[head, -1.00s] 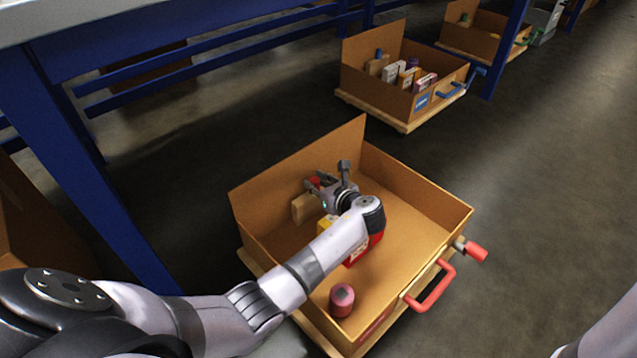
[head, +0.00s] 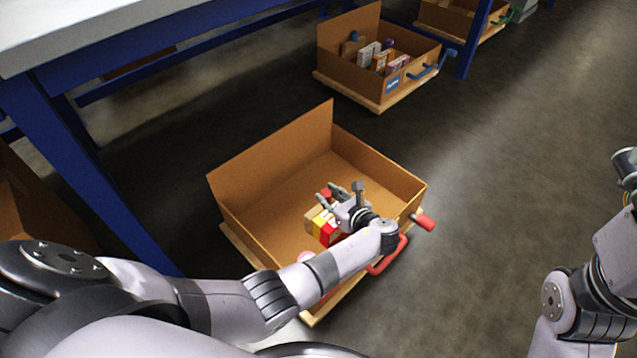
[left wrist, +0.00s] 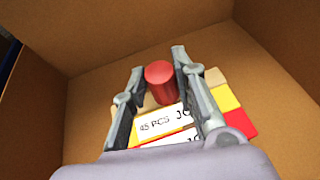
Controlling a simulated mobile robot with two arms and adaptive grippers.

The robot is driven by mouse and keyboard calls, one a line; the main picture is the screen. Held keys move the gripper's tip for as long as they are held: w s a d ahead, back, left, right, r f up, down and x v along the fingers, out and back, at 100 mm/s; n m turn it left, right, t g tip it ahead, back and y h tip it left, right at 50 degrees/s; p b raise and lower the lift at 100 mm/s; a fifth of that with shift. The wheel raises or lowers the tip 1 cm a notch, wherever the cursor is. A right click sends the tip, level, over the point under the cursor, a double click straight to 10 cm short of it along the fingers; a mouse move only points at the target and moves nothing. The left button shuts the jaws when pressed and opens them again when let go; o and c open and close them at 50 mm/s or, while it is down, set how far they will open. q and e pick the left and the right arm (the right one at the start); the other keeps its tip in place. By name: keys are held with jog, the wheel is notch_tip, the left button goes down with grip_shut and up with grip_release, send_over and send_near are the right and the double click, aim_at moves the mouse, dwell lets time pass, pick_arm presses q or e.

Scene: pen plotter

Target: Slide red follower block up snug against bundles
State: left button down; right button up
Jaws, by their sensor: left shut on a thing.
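The follower block (head: 311,213) looks tan, with a red cylindrical knob (left wrist: 160,82) on top. It stands in the open cardboard box (head: 262,215). My left gripper (head: 331,197) is shut on the red knob, with one finger on each side in the left wrist view (left wrist: 158,95). The yellow and red bundles (head: 323,228) with white labels lie right beside the block; in the left wrist view the bundles (left wrist: 165,128) seem to touch it or nearly so. The fingers hide part of the block and bundles.
A pink cylinder (head: 305,256) is in the box's near corner, partly hidden by my arm. The box has a red handle (head: 388,257) outside. Its far floor is clear. Another filled box (head: 350,72) stands behind, and a blue-legged table (head: 70,125) is at left.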

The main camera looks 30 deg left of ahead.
pick_arm(q)
jog(key=shift+s+d, duration=0.15)
jog(key=shift+d, duration=0.2)
jog(key=c, duration=1.3)
grip_release()
notch_tip(320, 180, up, 10)
